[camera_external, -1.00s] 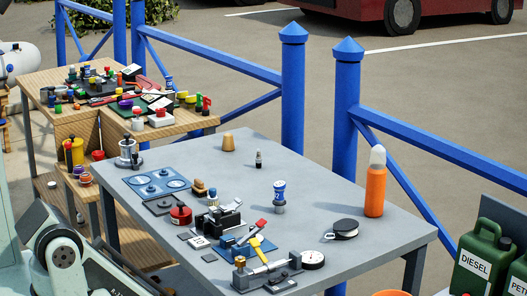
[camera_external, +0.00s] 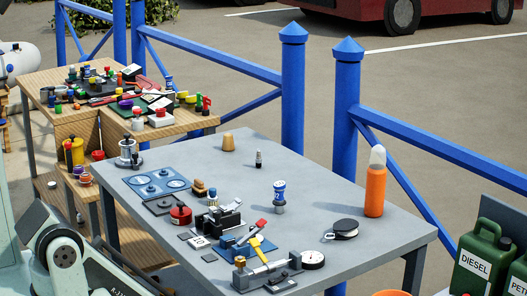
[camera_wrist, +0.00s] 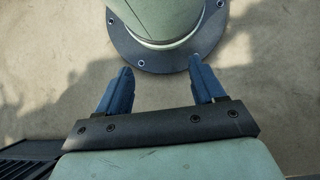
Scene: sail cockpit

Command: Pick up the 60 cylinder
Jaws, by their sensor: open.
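No marking reading 60 is legible, so I cannot tell which object is the 60 cylinder. Cylinder-like things on the grey table (camera_external: 330,205) are an orange bottle with a pale cap (camera_external: 375,190), a blue and white cylinder (camera_external: 279,197), a small dark cylinder (camera_external: 258,159) and a tan tapered piece (camera_external: 228,143). In the wrist view my gripper (camera_wrist: 160,66) has its two blue fingers apart with nothing between them. It is over bare ground beside my own base, away from the table objects. The external view shows part of my arm at lower left, but not the fingers.
A wooden bench (camera_external: 185,125) with many small coloured items stands behind left. A blue railing (camera_external: 345,120) runs behind the table. A red pot (camera_external: 180,214), a blue plate (camera_external: 157,183), a gauge (camera_external: 313,260) and a round black-and-white item (camera_external: 345,229) sit on the table. Its right middle is fairly clear.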

